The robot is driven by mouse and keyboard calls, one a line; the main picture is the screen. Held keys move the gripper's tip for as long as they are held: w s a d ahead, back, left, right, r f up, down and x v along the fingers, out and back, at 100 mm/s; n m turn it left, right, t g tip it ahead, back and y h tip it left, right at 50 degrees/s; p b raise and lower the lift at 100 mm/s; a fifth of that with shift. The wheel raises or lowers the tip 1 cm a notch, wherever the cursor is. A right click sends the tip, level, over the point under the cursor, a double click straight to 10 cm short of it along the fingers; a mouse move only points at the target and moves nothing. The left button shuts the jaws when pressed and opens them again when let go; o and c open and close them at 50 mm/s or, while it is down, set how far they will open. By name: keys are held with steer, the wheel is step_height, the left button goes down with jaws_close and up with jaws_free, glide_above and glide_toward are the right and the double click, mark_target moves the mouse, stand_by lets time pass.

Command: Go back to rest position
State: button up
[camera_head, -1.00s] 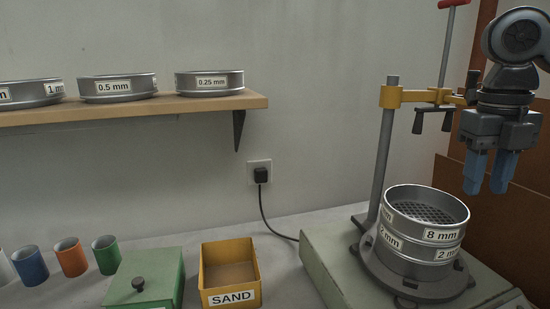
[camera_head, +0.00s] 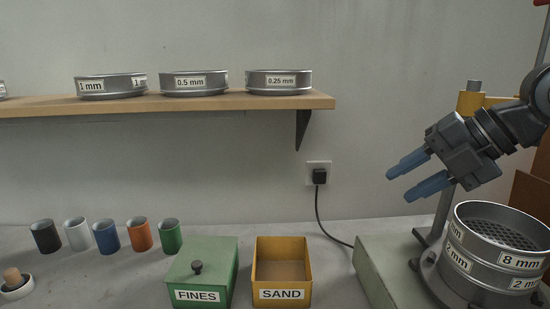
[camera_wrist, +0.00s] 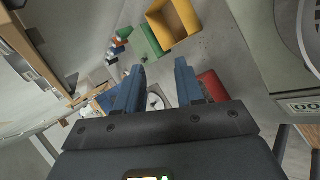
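My gripper (camera_head: 408,180) is at the right in the head view, its two blue fingers apart and pointing left and slightly down, with nothing between them. It hangs in the air above and left of the stacked sieves (camera_head: 492,262) on the shaker. In the wrist view my gripper (camera_wrist: 160,75) also shows its fingers apart, with bench things lying far beyond the tips.
The shaker base (camera_head: 385,268) and its post (camera_head: 447,208) stand at the right. A yellow SAND box (camera_head: 283,294), a green FINES box (camera_head: 205,258) and several cups sit on the bench. A wooden shelf (camera_head: 220,103) holds sieves on the wall.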

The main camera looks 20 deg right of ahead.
steer(key=w+a+r+m+t+y, duration=0.2)
steer(key=w+a+m+t+y, duration=0.3)
steer(key=a+m+t, duration=0.5)
steer(key=s+a+f+m+t+h, duration=0.2)
steer(key=s+a+f+m+h, duration=0.25)
steer(key=f+m, duration=0.55)
steer(key=s+a+f+m+g+h, duration=0.15)
steer(key=s+f+m+h, duration=0.55)
steer(key=s+f, duration=0.75)
steer(key=s+d+g+y, duration=0.1)
steer(key=s+d, duration=0.3)
steer(key=s, duration=1.7)
steer(key=shift+s+r+g, duration=0.2)
steer(key=shift+g, duration=0.65)
